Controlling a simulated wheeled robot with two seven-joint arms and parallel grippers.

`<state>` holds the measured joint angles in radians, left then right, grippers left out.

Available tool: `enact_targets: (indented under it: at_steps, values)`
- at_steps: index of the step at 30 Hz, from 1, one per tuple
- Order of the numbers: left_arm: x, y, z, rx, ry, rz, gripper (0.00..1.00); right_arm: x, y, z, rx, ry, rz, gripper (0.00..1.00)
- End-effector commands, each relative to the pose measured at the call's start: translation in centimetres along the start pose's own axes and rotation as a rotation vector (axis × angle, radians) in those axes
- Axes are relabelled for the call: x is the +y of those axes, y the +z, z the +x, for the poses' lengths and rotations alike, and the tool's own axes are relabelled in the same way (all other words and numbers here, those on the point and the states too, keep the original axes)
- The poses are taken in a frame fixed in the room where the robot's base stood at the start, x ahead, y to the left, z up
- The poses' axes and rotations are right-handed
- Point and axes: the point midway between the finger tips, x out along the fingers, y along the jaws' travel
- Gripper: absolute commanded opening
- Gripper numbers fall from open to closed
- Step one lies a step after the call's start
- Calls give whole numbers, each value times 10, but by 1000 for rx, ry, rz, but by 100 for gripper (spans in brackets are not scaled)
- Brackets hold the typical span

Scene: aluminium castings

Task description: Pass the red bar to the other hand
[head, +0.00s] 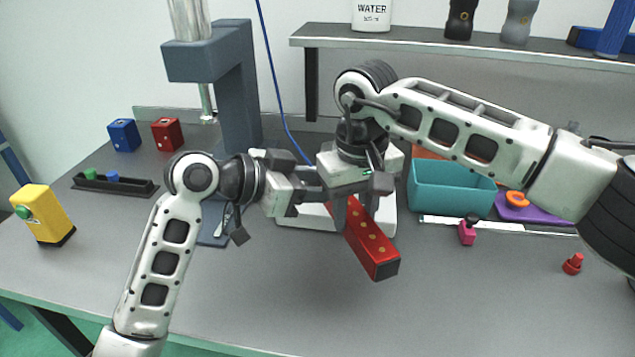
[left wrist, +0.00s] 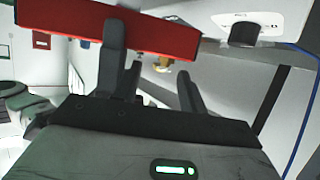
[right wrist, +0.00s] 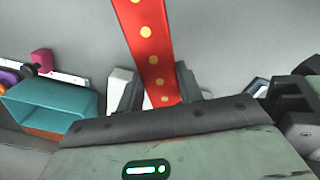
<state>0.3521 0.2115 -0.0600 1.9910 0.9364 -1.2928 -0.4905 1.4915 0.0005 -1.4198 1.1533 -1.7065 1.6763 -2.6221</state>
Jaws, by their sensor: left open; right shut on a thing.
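The red bar (head: 372,240), with yellow dots along its top and a dark near end, hangs above the table in the head view. My right gripper (head: 355,204) points down and is shut on its far part. In the right wrist view the bar (right wrist: 150,45) runs out from between the fingers (right wrist: 158,88). My left gripper (head: 318,186) reaches in from the left beside the right gripper, open and empty. In the left wrist view the bar (left wrist: 60,28) crosses beyond the left fingers (left wrist: 150,75), one finger overlapping it. I cannot tell whether they touch.
Behind the bar lies a white tray (head: 300,222). A teal bin (head: 450,190) stands right of it, with a pink piece (head: 467,233) and a red piece (head: 573,263) nearby. A press (head: 238,95) stands behind the left gripper. The front table is clear.

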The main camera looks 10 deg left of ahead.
Motion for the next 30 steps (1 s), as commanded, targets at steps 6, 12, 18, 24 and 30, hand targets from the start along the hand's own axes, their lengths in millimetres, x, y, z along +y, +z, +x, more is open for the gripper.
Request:
enact_targets:
  at_steps: [6, 12, 18, 24, 30]
  values:
    - [0, 0, -2, -1, -1, 0, 42, 0, 0, -1, 1, 0, 0, 7]
    - [-1, 1, -23, -2, -4, 3, 42, 0, 0, -1, 1, 0, 0, 7]
    - [-1, 1, -61, -3, -5, 3, 42, 0, 0, -1, 1, 0, 0, 7]
    - [0, 1, -96, -4, -2, 2, 42, 0, 0, -1, 1, 0, 0, 7]
    - [0, 0, -116, -2, -1, 0, 42, 0, 0, -1, 2, 0, 0, 7]
